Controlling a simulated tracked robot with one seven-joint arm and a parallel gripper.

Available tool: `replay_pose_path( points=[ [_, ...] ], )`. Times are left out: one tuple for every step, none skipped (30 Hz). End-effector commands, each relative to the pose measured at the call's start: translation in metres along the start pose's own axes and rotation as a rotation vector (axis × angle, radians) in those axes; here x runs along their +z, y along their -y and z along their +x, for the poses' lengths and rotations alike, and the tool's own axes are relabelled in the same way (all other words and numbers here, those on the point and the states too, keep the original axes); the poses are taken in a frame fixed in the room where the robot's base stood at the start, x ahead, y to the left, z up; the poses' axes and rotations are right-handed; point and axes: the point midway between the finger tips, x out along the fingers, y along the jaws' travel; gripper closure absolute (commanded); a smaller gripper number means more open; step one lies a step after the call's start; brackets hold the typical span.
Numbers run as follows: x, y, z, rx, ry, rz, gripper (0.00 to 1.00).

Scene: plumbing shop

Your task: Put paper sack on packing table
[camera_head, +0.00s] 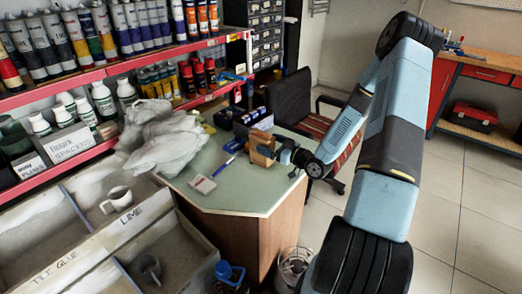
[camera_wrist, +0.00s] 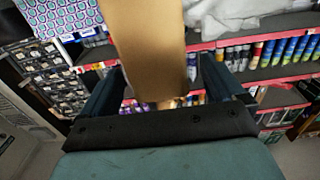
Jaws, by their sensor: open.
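The brown paper sack (camera_head: 262,147) is at the far right part of the green-topped table (camera_head: 243,192), which I take for the packing table. I cannot tell whether its base touches the top. My gripper (camera_head: 279,152) reaches in from the right, level with the sack. In the wrist view the tan sack (camera_wrist: 150,40) stands between the two dark fingers of my gripper (camera_wrist: 160,78). The fingers are open, with a gap visible on the right side.
Crumpled white plastic bags (camera_head: 165,140), a notepad (camera_head: 203,184), a blue pen (camera_head: 224,167) and small boxes (camera_head: 252,117) lie on the table. A chair (camera_head: 290,100) stands behind. Shelves of bottles are at left. The table's front middle is clear.

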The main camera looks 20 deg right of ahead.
Motion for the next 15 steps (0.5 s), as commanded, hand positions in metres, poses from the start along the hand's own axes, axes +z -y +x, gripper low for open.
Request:
replay_pose_path(
  points=[
    [-0.001,0.001,0.007,-0.003,-0.001,0.000,0.04],
    [-0.001,0.000,0.011,-0.003,0.000,0.000,0.04],
    [-0.001,0.000,0.016,-0.003,-0.001,0.000,0.04],
    [-0.002,0.000,0.021,-0.002,-0.002,0.000,0.04],
    [-0.002,0.000,0.025,-0.003,-0.002,0.000,0.04],
    [-0.002,0.000,0.031,-0.004,-0.002,0.000,0.04],
    [-0.001,0.000,0.034,-0.003,-0.001,0.000,0.04],
    [-0.001,0.000,0.037,-0.002,-0.001,0.000,0.04],
    [-0.001,-0.001,0.040,-0.001,0.000,0.000,0.04],
    [-0.001,-0.001,0.041,-0.001,0.000,0.000,0.04],
    [-0.001,-0.001,0.042,-0.001,0.000,0.000,0.04],
    [-0.001,-0.001,0.042,-0.001,0.000,0.000,0.04],
    [-0.001,-0.001,0.042,-0.001,0.000,0.000,0.04],
    [-0.001,-0.001,0.042,-0.001,0.000,0.000,0.04],
    [-0.001,-0.001,0.042,-0.001,0.000,0.000,0.04]
  ],
)
